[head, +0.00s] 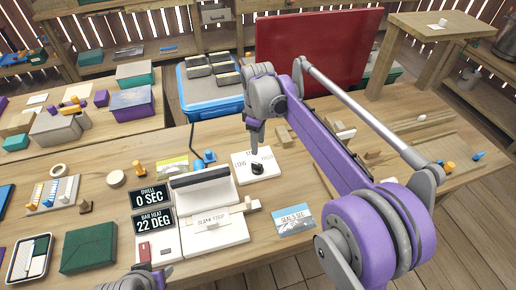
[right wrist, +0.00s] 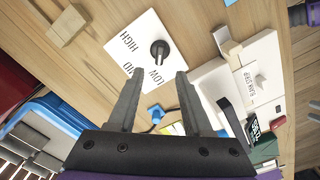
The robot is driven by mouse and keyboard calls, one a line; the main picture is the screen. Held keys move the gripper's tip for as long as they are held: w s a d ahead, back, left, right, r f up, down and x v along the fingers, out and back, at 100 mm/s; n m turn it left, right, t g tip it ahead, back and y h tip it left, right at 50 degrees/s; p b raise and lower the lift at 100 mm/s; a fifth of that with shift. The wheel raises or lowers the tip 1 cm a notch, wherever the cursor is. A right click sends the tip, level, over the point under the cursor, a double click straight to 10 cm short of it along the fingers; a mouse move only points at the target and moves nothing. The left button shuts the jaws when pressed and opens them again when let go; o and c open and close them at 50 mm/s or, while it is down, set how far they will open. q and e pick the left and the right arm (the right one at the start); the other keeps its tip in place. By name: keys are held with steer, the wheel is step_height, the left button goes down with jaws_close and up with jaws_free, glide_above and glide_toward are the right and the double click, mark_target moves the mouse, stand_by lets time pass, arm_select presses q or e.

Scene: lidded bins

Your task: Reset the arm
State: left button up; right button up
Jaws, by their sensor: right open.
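My right arm reaches in from the right in the head view, with its purple link across the bench. My right gripper (head: 255,142) points down above the far edge of a white dial plate (head: 243,176). In the right wrist view the gripper (right wrist: 160,74) is open, with nothing between its fingers. The black knob (right wrist: 160,48) stands just beyond the fingertips, apart from them as far as I can tell; it also shows in the head view (head: 258,169). The plate has LOW and HIGH marks. Part of my left arm shows at the bottom edge; its jaws cannot be made out.
A white sealer (head: 205,190) with a black bar stands left of the plate, beside display signs (head: 153,208). A blue crate (head: 205,90) and red panel (head: 320,45) are behind. A green box (head: 90,247) sits front left. Wooden strips lie on the right.

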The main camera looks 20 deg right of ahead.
steer(key=shift+r, duration=0.1)
stand_by(0.4)
steer(key=s+d+r+m+t+p, duration=0.25)
steer(key=s+m, duration=0.25)
steer(key=s, duration=0.7)
arm_select(q)
steer(key=r+p, duration=0.1)
steer(key=r, duration=0.2)
steer(key=w+r+p, duration=0.1)
steer(key=r, duration=0.1)
steer(key=shift+w+r, duration=0.2)
steer(key=shift+r, duration=0.2)
arm_select(e)
steer(key=s+f+m+t, duration=0.1)
steer(key=s+f+m, duration=0.1)
steer(key=s, duration=0.5)
steer(key=s+f+m+t, duration=0.2)
steer(key=s+m, duration=0.1)
steer(key=s, duration=0.4)
steer(key=shift+s+d+f+m, duration=0.2)
steer(key=shift+s+f+m, duration=0.1)
steer(key=shift+f, duration=0.1)
arm_select(q)
steer(key=shift+s, duration=0.1)
arm_select(e)
steer(key=shift+a, duration=0.1)
